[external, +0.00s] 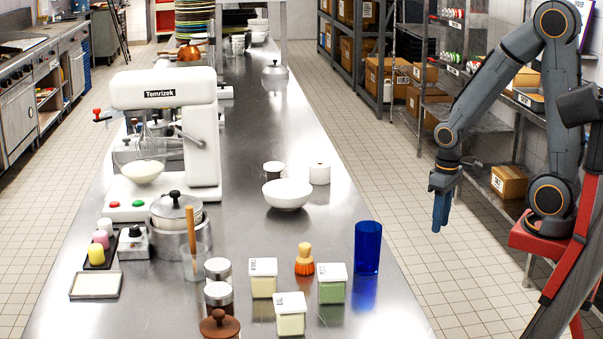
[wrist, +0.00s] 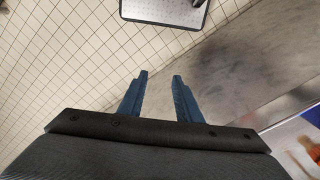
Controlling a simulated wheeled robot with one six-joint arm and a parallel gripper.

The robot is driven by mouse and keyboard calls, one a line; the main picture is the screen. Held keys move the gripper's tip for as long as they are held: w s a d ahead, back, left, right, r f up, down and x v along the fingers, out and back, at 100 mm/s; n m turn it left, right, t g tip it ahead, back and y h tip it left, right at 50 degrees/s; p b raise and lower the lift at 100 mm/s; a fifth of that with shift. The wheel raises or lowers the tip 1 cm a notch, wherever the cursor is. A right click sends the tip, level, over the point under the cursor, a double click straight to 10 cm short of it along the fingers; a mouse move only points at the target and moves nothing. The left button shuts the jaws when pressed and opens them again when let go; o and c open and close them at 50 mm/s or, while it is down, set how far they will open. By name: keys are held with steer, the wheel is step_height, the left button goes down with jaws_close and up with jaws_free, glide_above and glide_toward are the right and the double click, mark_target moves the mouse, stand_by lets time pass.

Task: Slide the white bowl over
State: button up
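The bowl is not in the wrist view.
A blue tumbler (external: 367,247), lidded containers (external: 331,283) and an orange brush (external: 304,260) stand nearer the front. A white mixer (external: 170,130) is at left. Table right of the bowl is clear.

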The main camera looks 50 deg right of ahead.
mark_target(294, 205)
steer(key=shift+c, duration=0.4)
